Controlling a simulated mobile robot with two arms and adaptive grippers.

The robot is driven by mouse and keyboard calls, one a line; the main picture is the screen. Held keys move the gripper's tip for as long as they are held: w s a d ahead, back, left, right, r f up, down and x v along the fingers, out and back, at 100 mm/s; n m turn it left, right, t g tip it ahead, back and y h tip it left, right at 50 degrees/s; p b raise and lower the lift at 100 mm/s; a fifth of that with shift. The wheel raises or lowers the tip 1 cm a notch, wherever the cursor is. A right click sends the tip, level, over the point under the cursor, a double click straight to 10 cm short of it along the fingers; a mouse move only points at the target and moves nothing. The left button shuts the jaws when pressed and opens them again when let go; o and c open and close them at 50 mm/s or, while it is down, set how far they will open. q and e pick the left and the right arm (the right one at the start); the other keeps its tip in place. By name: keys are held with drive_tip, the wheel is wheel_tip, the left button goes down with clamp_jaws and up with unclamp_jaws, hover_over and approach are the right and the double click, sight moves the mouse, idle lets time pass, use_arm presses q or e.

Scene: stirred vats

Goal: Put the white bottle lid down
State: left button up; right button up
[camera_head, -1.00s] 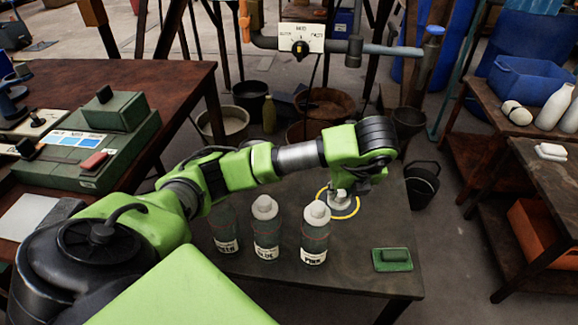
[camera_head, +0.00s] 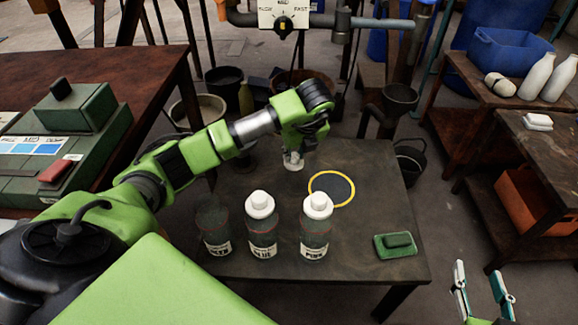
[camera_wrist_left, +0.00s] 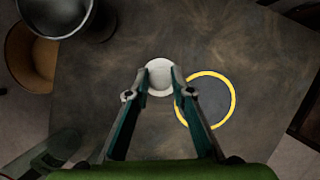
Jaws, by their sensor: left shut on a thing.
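My left gripper (camera_head: 292,158) is shut on the white bottle lid (camera_wrist_left: 159,72). In the wrist view, the lid sits between the two fingertips (camera_wrist_left: 159,84). It is over the table (camera_head: 385,225), left of the yellow ring (camera_head: 331,204); its height above the wood is hard to judge. The ring is empty. Three grey bottles stand upright at the front: the left one (camera_head: 214,230) has no lid, while the blue-labelled one (camera_head: 262,235) and the pink-labelled one (camera_head: 315,235) have white lids. My right gripper (camera_head: 481,278) is open and empty, low at the right.
A green block-like pad (camera_head: 397,245) lies at the table's front right. A side shelf at the right holds a blue crate (camera_head: 513,78) and white bottles (camera_head: 537,76). A dark bucket (camera_head: 410,167) stands beyond the table's right edge. The table right of the ring is clear.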

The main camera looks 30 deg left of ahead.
use_arm(q)
drive_tip(key=a+f, duration=0.1)
drive_tip(key=w+a+f, duration=0.1)
drive_tip(key=f, duration=0.1)
drive_tip(key=shift+w+a+b, duration=0.1)
drive_tip(key=shift+b, duration=0.3)
drive_tip(key=shift+w+a+f, duration=0.1)
drive_tip(key=shift+a+f, duration=0.1)
drive_tip(key=shift+f, duration=0.1)
wheel_tip(320, 180, down, 3)
drive_tip(key=shift+w+a+f+b, duration=0.1)
drive_tip(key=shift+a+f+b, duration=0.1)
drive_tip(key=shift+b, duration=0.55)
use_arm(e)
wheel_tip(320, 180, up, 14)
drive_tip(key=a+t+y, duration=0.2)
drive_tip(key=t, duration=0.5)
drive_tip(key=shift+w+f, duration=0.2)
drive_tip(key=shift+w, duration=0.1)
use_arm(q)
drive_tip(key=o, duration=0.8)
use_arm(e)
drive_tip(key=shift+r, duration=0.1)
